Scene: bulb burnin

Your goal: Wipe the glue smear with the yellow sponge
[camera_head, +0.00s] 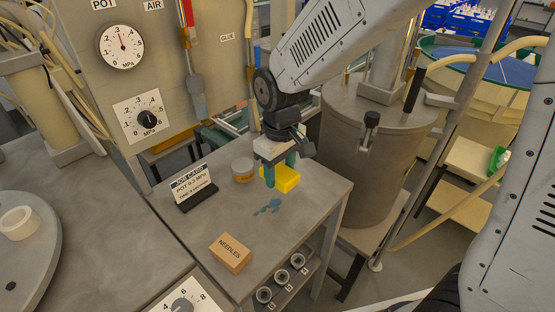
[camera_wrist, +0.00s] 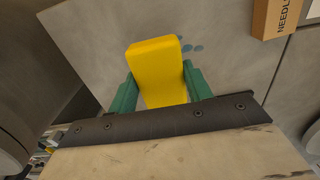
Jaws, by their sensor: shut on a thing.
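The yellow sponge (camera_head: 286,178) is between the green fingers of my gripper (camera_head: 280,172), over the grey tabletop near its back right edge. In the wrist view the sponge (camera_wrist: 158,72) is gripped between both green fingertips (camera_wrist: 158,90). The blue glue smear (camera_head: 268,206) lies on the table just in front of the sponge, as several small spots. The smear (camera_wrist: 188,47) shows partly beside the sponge in the wrist view, and the rest is hidden behind it. I cannot tell whether the sponge touches the table.
A NEEDLES box (camera_head: 230,253) stands at the table's front. A job card stand (camera_head: 194,188) and a small jar (camera_head: 242,170) stand behind and left of the smear. A large metal pot (camera_head: 370,150) stands beyond the table's right edge.

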